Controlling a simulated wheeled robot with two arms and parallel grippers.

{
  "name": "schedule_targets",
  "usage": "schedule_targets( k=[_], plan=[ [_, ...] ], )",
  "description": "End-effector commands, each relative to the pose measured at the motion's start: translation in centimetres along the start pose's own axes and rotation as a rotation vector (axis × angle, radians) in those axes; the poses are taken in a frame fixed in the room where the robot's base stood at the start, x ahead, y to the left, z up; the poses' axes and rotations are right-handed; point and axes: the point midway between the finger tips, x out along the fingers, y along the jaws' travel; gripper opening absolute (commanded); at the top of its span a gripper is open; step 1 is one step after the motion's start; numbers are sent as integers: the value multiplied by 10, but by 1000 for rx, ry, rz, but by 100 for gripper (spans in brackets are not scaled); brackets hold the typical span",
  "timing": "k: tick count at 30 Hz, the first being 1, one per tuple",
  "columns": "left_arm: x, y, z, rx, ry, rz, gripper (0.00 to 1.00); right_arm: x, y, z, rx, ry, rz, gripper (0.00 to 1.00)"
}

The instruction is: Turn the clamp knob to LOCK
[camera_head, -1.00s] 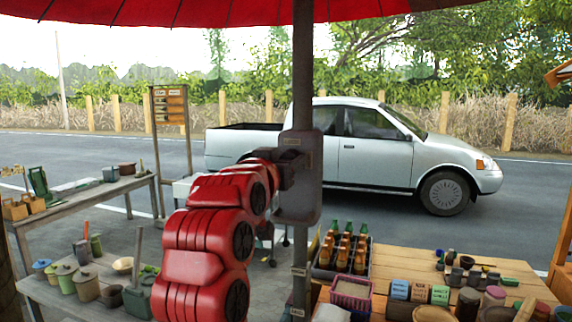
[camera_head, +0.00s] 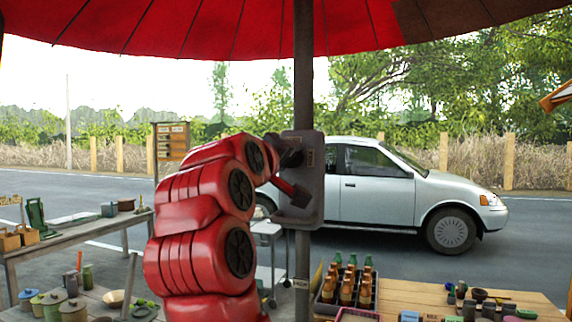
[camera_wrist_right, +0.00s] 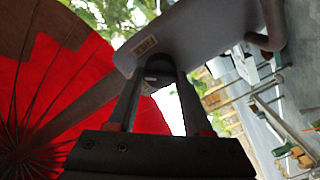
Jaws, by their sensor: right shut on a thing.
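The clamp is a grey plate-like housing (camera_head: 307,205) on the umbrella pole, in the middle of the head view; it also shows at the top of the wrist view (camera_wrist_right: 200,30). A small tan label (camera_wrist_right: 146,46) is on it, too blurred to read. The round dark knob (camera_wrist_right: 159,70) sits at the housing's edge. My right gripper (camera_wrist_right: 158,82) is shut on the knob, one finger on each side. In the head view my right gripper (camera_head: 289,153) is dark against the housing, its fingertips and the knob hard to make out. My left gripper is out of view.
The pole (camera_head: 303,75) rises to a red umbrella (camera_head: 215,28). A table with bottles in a crate (camera_head: 345,285) and jars stands at the lower right. Tables with pots (camera_head: 72,311) and tools stand at the left. A silver car (camera_head: 385,190) is behind.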

Motion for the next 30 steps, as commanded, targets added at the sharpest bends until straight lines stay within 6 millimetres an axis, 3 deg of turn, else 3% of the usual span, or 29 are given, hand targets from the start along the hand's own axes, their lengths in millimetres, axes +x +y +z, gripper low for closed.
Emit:
schedule_targets(
  k=[18,30],
  plan=[
    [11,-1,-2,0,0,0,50,1,-1,0,-536,0,1,0],
    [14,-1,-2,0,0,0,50,0,-2,1,-701,0,0,0]
  ],
)
